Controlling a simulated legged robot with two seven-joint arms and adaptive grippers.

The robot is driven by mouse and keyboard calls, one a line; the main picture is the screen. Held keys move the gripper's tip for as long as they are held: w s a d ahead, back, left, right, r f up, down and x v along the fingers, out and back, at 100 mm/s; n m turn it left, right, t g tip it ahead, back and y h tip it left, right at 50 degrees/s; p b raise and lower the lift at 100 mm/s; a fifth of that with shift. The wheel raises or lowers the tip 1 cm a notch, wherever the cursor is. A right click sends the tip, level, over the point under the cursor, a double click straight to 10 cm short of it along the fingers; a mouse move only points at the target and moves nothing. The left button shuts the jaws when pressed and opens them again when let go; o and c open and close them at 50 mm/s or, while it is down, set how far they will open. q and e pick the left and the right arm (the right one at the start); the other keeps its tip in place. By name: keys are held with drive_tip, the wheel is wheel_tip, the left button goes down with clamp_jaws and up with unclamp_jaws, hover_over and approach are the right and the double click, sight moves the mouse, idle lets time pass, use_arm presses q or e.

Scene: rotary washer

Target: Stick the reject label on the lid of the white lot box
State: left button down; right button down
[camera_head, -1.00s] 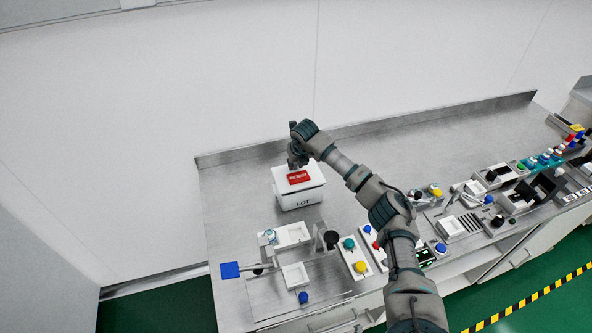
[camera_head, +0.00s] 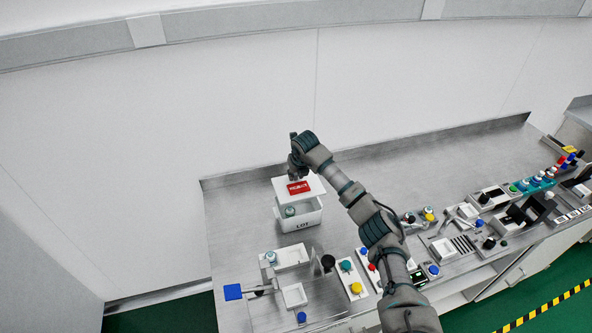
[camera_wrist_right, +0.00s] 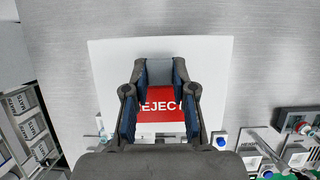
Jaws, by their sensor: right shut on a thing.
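The red reject label (camera_head: 299,188) lies flat on top of the white lid (camera_head: 316,184). In the right wrist view, the label (camera_wrist_right: 160,120) shows the letters EJECT between my fingers, and the white lid (camera_wrist_right: 108,75) extends around it. My right gripper (camera_head: 297,170) is shut on the lid at its back edge. It holds the lid raised above the white lot box (camera_head: 299,222), marked LOT. The box is open at the front, and a pale greenish round item (camera_head: 290,211) shows inside. The exact finger contact is hidden. My left gripper is out of view.
In front of the box stands a fixture with white trays (camera_head: 292,256) and a blue paddle (camera_head: 233,292). Button panels (camera_head: 354,280) and several devices fill the bench to the right. The steel bench (camera_head: 235,215) left of the box is clear. A wall rises behind.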

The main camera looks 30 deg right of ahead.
sight(297, 182)
wheel_tip(297, 182, down, 5)
drive_tip(key=b, duration=0.3)
drive_tip(key=shift+f+b, duration=0.1)
drive_tip(key=shift+b, duration=0.2)
wheel_tip(297, 182, down, 2)
drive_tip(key=shift+f+b, duration=0.1)
drive_tip(key=shift+b, duration=0.35)
drive_tip(key=shift+f, duration=0.35)
idle(1.4)
drive_tip(key=c, duration=0.9)
unclamp_jaws()
